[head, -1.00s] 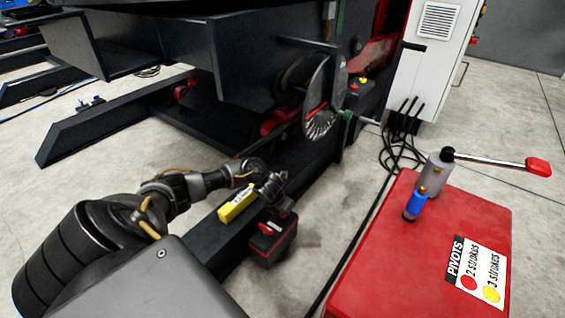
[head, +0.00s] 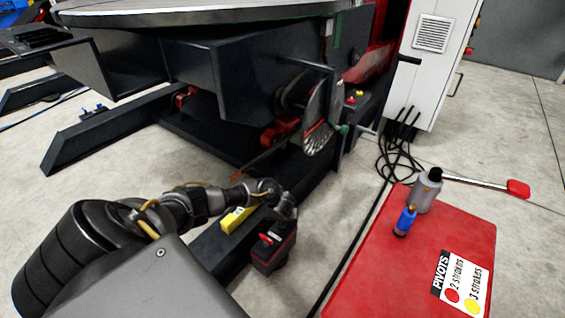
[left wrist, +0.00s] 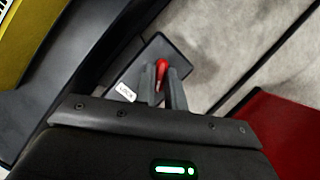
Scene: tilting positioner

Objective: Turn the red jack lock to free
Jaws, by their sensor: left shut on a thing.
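The red jack lock (head: 266,239) is a small red lever on top of a dark box (head: 270,258) low beside the dark frame beam. In the left wrist view the red lever (left wrist: 162,66) stands between the fingers, next to a white label reading LOCK (left wrist: 126,92). My left gripper (left wrist: 161,84) is shut on the red lever, with only its tip showing past the fingers. In the head view my left gripper (head: 282,222) is over the box and partly hides its top. My right gripper is not in view.
A red cabinet (head: 400,275) with a grey pump cylinder (head: 426,190) and long handle stands to the right. The positioner's dark body (head: 240,85) is behind.

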